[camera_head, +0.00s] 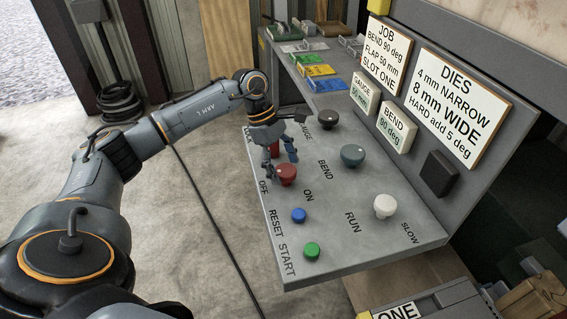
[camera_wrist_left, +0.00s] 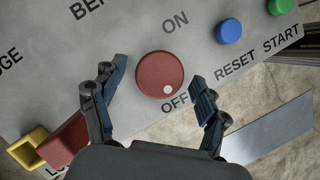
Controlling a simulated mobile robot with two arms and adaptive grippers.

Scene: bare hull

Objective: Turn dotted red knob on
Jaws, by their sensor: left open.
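The red knob (camera_head: 286,175) sits on the sloping grey panel between the OFF and ON labels. In the left wrist view the red knob (camera_wrist_left: 158,72) is a round cap whose white dot lies on the side by the word OFF. My left gripper (camera_head: 280,162) is over the knob. In the left wrist view the open fingers of my left gripper (camera_wrist_left: 158,70) stand on either side of the knob, with a visible gap on each side. I cannot tell exactly how far down the fingers reach. My right gripper is not in view.
A blue button (camera_head: 299,215) and a green button (camera_head: 312,250) are nearer. A teal knob (camera_head: 352,155), a black knob (camera_head: 328,119) and a white knob (camera_head: 385,206) stand on the panel. A red and yellow part (camera_wrist_left: 60,145) is close to the left finger.

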